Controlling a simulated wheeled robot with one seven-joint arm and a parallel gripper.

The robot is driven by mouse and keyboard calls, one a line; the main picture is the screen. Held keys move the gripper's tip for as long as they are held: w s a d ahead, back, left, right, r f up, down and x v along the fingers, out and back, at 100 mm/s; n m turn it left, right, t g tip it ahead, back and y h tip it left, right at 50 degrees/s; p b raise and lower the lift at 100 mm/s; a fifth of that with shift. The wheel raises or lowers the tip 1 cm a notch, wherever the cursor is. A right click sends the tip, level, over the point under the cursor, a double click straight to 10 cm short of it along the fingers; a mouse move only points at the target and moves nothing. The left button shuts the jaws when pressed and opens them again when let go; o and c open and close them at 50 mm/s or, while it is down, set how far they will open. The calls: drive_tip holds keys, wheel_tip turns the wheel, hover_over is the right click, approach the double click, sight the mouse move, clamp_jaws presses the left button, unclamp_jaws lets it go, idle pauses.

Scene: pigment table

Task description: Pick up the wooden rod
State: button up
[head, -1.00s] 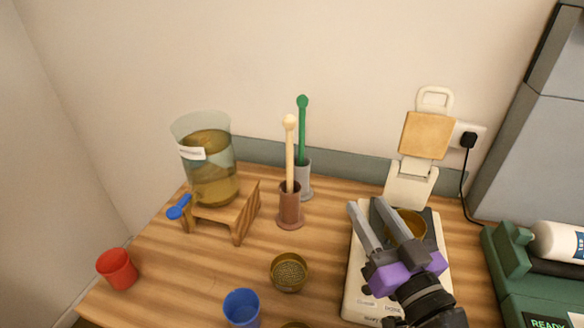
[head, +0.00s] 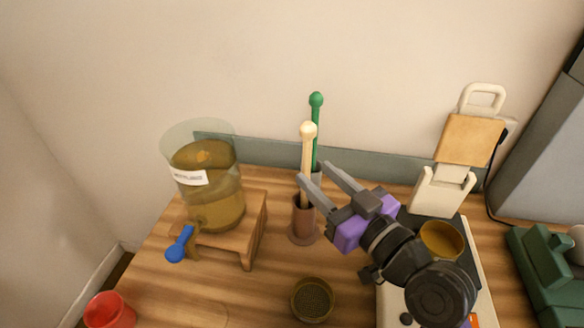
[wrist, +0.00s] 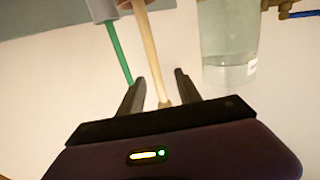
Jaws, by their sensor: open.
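The wooden rod (head: 308,150) is pale, with a ball on top, and stands upright in a brown holder (head: 304,228). My gripper (head: 313,172) is open, its fingers reaching toward the rod from the right. In the wrist view the rod (wrist: 148,45) runs into the space between the open fingers (wrist: 159,76), nearer the left finger. I cannot tell whether a finger touches it. Its lower end is hidden inside the holder, and a finger partly covers its lower shaft in the head view.
A green rod (head: 316,110) stands close behind the wooden rod. A liquid-filled vessel (head: 215,205) with a blue-handled tap sits on a wooden stand (head: 251,228) at left. A metal cup (head: 313,301) stands in front. A scale (head: 392,303) lies under my arm at right.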

sight(309, 163)
drive_tip(key=x, duration=0.2)
drive_tip(key=p+x, duration=0.1)
drive_tip(key=x, duration=0.1)
drive_tip(key=p+x, duration=0.1)
drive_tip(key=x, duration=0.2)
drive_tip(key=shift+w+d+r, duration=0.2)
drive_tip(key=shift+r, duration=0.15)
drive_tip(key=shift+w+a+f, duration=0.15)
drive_tip(key=shift+w+a, duration=0.1)
drive_tip(key=shift+w, duration=0.2)
clamp_jaws()
